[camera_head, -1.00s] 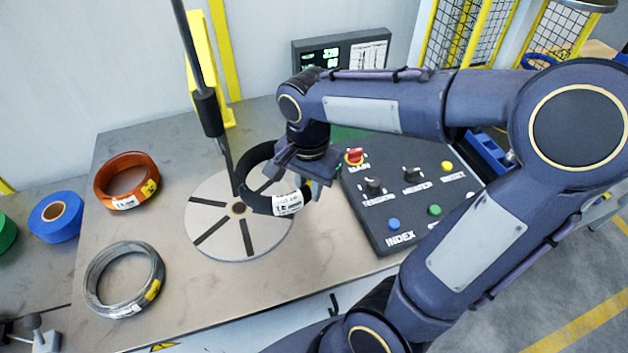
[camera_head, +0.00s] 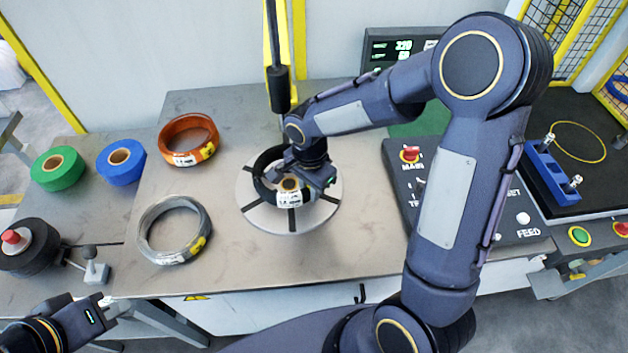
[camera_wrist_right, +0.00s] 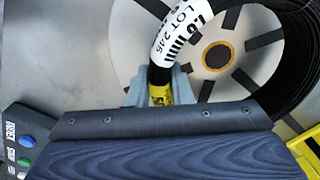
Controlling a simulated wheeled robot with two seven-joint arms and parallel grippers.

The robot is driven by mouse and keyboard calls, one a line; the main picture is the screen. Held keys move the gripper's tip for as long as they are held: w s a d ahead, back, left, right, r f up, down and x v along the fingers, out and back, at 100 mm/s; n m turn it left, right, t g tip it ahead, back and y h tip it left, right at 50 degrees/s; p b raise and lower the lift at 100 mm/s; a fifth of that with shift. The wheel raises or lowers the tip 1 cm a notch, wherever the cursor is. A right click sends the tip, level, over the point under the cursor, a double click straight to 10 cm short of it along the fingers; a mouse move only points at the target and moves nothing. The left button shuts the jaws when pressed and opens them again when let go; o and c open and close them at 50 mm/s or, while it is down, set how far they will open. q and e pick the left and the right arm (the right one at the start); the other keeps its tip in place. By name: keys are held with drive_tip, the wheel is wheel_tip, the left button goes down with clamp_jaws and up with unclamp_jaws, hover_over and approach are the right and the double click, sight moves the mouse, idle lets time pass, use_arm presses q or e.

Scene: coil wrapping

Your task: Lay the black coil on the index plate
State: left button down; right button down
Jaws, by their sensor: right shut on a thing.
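The black coil (camera_head: 262,186) with a white label is over the index plate (camera_head: 250,214), a round grey disc with dark radial slots. In the head view the coil appears around the plate's hub (camera_head: 289,184). My right gripper (camera_head: 308,188) is shut on the coil's near right side and hides part of it. In the right wrist view the coil (camera_wrist_right: 292,75) curves around the hub, with the fingers (camera_wrist_right: 152,88) beside the label. I cannot tell whether the coil touches the plate. My left gripper (camera_head: 100,308) is at the lower left, away from the coil; its fingers are unclear.
An orange coil (camera_head: 188,140) and a grey coil (camera_head: 174,230) lie left of the plate. Green (camera_head: 58,168) and blue (camera_head: 121,162) rolls sit further left.

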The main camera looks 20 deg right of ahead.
drive_tip(key=shift+f, duration=0.55)
drive_tip(key=shift+w+f, duration=0.1)
drive_tip(key=shift+f, duration=0.05)
drive_tip(key=c, duration=1.3)
unclamp_jaws()
wheel_tip(320, 180, up, 8)
drive_tip(key=shift+f, duration=0.25)
drive_tip(key=s+d+r+n+t+y, duration=0.1)
drive_tip(key=s+r+n+t+y, duration=0.1)
drive_tip(key=s+n, duration=0.3)
drive_tip(key=s+d+r+n+t+y, duration=0.1)
drive_tip(key=s+r+n, duration=0.4)
drive_tip(key=s, duration=0.8)
drive_tip(key=shift+s+d+n+t+y, duration=0.15)
drive_tip(key=shift+d+n+t+y, duration=0.25)
drive_tip(key=shift+d+n+t, duration=0.65)
